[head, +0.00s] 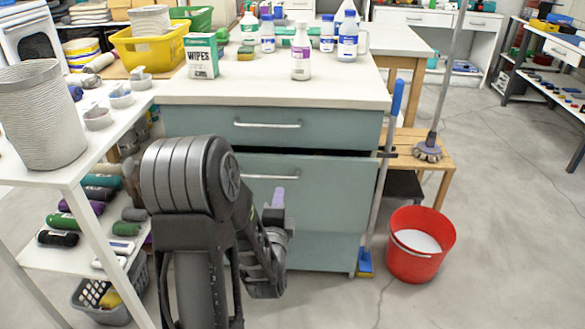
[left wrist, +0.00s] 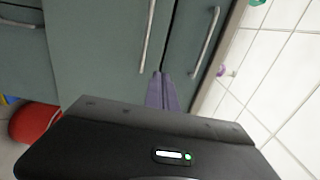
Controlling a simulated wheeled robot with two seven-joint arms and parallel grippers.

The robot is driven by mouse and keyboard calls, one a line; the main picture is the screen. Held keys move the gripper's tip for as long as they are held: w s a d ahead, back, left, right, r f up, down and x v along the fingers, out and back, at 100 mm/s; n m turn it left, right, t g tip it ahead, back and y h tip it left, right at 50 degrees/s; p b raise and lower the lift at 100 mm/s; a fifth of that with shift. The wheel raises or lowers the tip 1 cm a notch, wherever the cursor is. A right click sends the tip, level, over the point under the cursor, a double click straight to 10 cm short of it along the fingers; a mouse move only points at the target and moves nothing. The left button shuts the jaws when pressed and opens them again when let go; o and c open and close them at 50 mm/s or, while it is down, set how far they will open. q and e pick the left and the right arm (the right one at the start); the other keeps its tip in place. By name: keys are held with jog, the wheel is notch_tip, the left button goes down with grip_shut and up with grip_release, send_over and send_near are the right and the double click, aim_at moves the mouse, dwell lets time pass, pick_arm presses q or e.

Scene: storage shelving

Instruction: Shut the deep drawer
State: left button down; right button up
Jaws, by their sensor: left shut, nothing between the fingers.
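The deep drawer (head: 325,210) is the large grey-green lower front of the cabinet. A dark gap shows along its top edge under the shallow top drawer (head: 340,130), so it stands slightly open. Its bar handle (head: 268,176) is partly hidden behind my left arm. My left gripper (head: 278,198) is shut and empty in front of the deep drawer, just below its handle. In the left wrist view, the shut purple fingers (left wrist: 163,90) point at the cabinet fronts, near the deep drawer's handle (left wrist: 148,38). I cannot tell whether they touch. My right gripper is not in view.
A red bucket (head: 422,257) and a blue-handled broom (head: 381,185) stand right of the cabinet. A white shelf (head: 72,168) with a basket (head: 42,112) is close on the left. Bottles and a wipes box (head: 202,56) crowd the countertop.

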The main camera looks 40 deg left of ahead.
aim_at(285, 159)
pick_arm(q)
jog(key=shift+w, duration=0.1)
